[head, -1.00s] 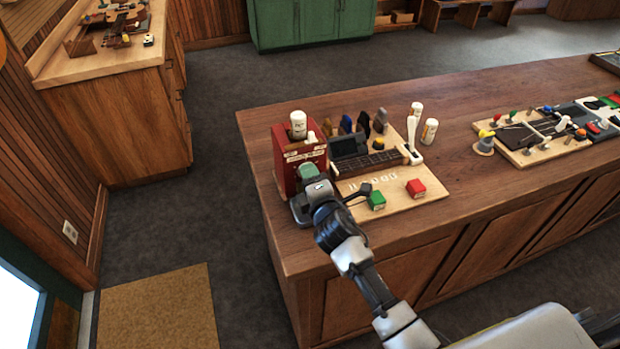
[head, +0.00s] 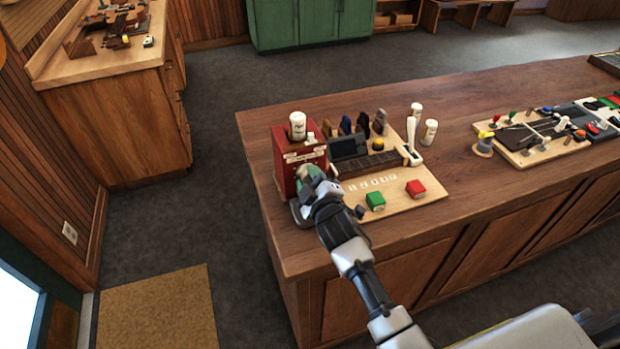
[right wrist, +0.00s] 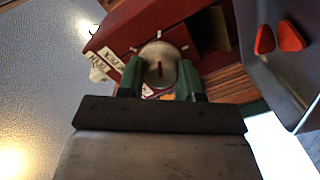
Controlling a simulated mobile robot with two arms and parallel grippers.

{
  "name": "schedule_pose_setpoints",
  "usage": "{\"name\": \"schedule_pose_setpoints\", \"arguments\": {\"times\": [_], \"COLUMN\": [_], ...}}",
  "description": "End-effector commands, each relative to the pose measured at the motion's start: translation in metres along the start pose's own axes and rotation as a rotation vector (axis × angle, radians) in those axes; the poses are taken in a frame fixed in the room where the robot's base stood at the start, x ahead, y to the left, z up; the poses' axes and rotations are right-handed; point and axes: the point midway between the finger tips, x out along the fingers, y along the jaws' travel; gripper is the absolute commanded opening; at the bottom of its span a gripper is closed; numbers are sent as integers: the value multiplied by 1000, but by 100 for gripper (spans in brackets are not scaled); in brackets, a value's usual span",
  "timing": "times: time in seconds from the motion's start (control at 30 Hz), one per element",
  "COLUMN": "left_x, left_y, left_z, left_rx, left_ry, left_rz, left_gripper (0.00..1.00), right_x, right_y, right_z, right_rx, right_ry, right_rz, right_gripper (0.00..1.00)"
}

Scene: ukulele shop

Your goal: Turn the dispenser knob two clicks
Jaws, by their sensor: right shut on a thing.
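The red dispenser box (head: 283,150) stands upright at the left end of the wooden counter, with a white bottle (head: 298,124) on top. In the right wrist view, the dispenser's red front (right wrist: 118,38) carries a round pale knob (right wrist: 158,58) with a small red mark and light tick marks around it. My right gripper (head: 308,175) is at the front of the dispenser. Its green fingers (right wrist: 160,80) are shut on the knob, one on each side. My left gripper is not in view.
Another board (head: 520,157) with small parts lies to the right. The counter (head: 460,190) between the boards is clear.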

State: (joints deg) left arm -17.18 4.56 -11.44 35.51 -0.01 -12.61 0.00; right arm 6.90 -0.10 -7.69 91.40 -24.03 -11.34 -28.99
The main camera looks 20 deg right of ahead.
Motion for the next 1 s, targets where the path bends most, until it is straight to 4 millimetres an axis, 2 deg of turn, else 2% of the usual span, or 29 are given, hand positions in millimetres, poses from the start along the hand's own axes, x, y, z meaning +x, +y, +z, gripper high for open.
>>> {"name": "schedule_pose_setpoints", "arguments": {"times": [0.63, 0.67, 0.8, 1.0], "left_x": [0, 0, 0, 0], "left_y": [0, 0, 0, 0], "left_z": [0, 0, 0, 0], "left_rx": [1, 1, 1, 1], "left_ry": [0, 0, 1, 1], "left_rz": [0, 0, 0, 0], "left_gripper": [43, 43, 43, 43], "right_x": [0, 0, 0, 0], "right_y": [0, 0, 0, 0], "right_z": [1, 1, 1, 0], "right_rx": [47, 47, 46, 46], "right_ry": [1, 1, 1, 1], "right_rz": [-1, -1, -1, -1], "right_gripper": [12, 40, 61, 61]}}
